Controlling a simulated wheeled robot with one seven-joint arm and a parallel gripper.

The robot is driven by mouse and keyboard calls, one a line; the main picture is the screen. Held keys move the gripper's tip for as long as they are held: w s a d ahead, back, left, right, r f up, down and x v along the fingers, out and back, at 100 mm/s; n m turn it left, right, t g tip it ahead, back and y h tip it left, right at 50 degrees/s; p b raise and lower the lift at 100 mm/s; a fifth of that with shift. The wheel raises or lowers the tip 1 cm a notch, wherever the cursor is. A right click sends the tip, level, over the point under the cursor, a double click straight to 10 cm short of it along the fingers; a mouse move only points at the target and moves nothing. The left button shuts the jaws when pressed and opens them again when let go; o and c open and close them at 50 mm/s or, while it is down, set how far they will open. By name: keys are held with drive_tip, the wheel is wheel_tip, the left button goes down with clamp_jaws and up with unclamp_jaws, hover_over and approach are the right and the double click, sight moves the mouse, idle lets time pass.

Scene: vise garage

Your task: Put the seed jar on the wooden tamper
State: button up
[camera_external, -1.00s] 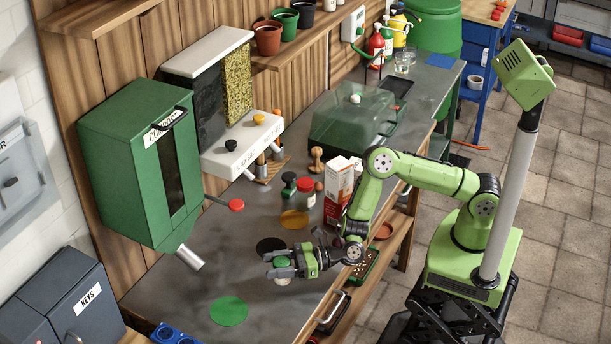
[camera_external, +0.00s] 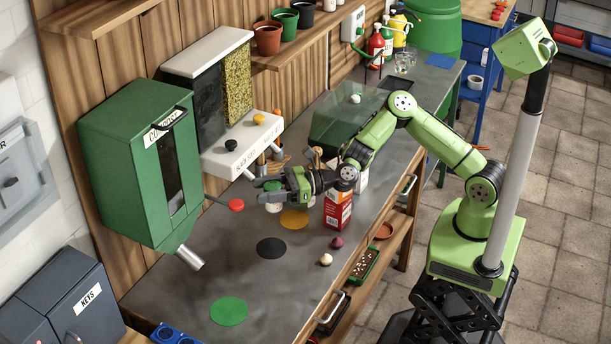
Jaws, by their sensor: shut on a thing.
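My gripper (camera_external: 268,190) is shut on a small white jar (camera_external: 272,207) with a green lid, likely the seed jar. It holds the jar upright over the bench, left of the orange disc; I cannot tell its exact height. The wooden tamper (camera_external: 316,151) seems to be the round-topped wooden piece standing farther back, beyond my gripper and arm. Only its top shows clearly; my arm hides the lower part. The dark-lidded and red-lidded jars seen earlier are mostly hidden behind my gripper.
A red and white carton (camera_external: 338,211) stands just right of my gripper, under my forearm. The orange disc (camera_external: 294,219), black disc (camera_external: 271,248) and green disc (camera_external: 229,311) lie flat. The white dispenser (camera_external: 243,145) and red-ended lever (camera_external: 236,205) are close left.

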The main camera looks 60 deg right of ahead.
drive_tip(key=w+d+r+m+t+h+p, duration=0.1)
drive_tip(key=w+d+r+p, duration=0.15)
drive_tip(key=d+r, duration=1.95)
drive_tip(key=w+d+f+m+t+h+p, duration=0.1)
drive_tip(key=w+d+f+m+t+h, duration=0.1)
drive_tip(key=w+d+f+h, duration=0.25)
drive_tip(key=w+d+f+m+t+h+p, duration=0.1)
drive_tip(key=w+d+f+m+h, duration=0.15)
drive_tip(key=d+f, duration=0.4)
drive_tip(key=w+d+f+m+h+p, duration=0.15)
drive_tip(key=d+f+m+h, duration=0.45)
drive_tip(key=d+f, duration=0.65)
drive_tip(key=shift+n+h, duration=0.45)
drive_tip(key=shift+h, duration=0.25)
drive_tip(key=f+b, duration=0.2)
drive_tip(key=f, duration=0.1)
drive_tip(key=f+b, duration=0.1)
drive_tip(key=f, duration=0.3)
drive_tip(key=f+b, duration=0.2)
drive_tip(key=f, duration=0.1)
drive_tip(key=shift+s+f+b, duration=0.25)
drive_tip(key=shift+s+b, duration=0.1)
drive_tip(key=shift+f, duration=0.25)
drive_tip(key=shift+d, duration=0.1)
